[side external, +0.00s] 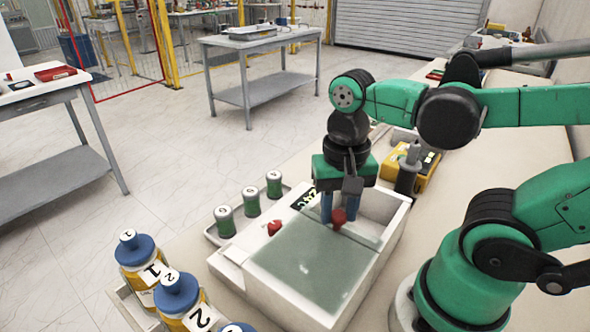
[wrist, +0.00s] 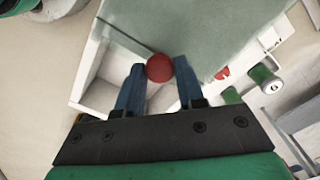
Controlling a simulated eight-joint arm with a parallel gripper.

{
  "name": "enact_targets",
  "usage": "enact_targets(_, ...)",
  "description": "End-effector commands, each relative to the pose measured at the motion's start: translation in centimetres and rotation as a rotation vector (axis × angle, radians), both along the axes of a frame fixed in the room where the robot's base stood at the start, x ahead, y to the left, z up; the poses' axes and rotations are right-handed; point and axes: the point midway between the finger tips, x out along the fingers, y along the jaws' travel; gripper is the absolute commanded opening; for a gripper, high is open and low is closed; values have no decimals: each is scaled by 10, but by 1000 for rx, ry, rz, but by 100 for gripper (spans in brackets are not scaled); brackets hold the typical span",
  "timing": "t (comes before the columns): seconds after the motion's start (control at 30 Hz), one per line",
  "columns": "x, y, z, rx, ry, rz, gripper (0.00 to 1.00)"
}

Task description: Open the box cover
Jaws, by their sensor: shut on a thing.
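A white box (side external: 262,298) stands on the table in the side view. A grey-green translucent cover (side external: 308,265) lies over its near part, and the far end of the box is uncovered. In the wrist view the cover (wrist: 200,28) fills the top, beside the open white compartment (wrist: 112,68). A round red knob (side external: 339,218) is at the cover's far edge. My gripper (side external: 338,209) points down with its two blue fingers shut on the knob, which also shows between the fingertips in the wrist view (wrist: 160,68).
A red button (side external: 274,228) is on the box's left side. Several green numbered cans (side external: 225,221) stand in a tray left of it. Large blue-capped bottles (side external: 138,262) stand at the near left. A yellow device (side external: 427,170) is behind the box to the right.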

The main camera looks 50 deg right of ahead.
Motion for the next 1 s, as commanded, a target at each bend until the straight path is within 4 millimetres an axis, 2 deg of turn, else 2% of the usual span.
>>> enact_targets(0.37,1,3,0,-3,-7,-2,0)
enact_targets(0.4,1,3,0,-3,-7,-2,44)
enact_targets(0.47,1,3,0,-3,-6,-2,61)
enact_targets(0.5,1,3,0,-3,-6,-1,65)
enact_targets(0.83,0,3,2,-3,-3,-1,65)
enact_targets(1.0,1,3,18,-3,-3,-1,65)
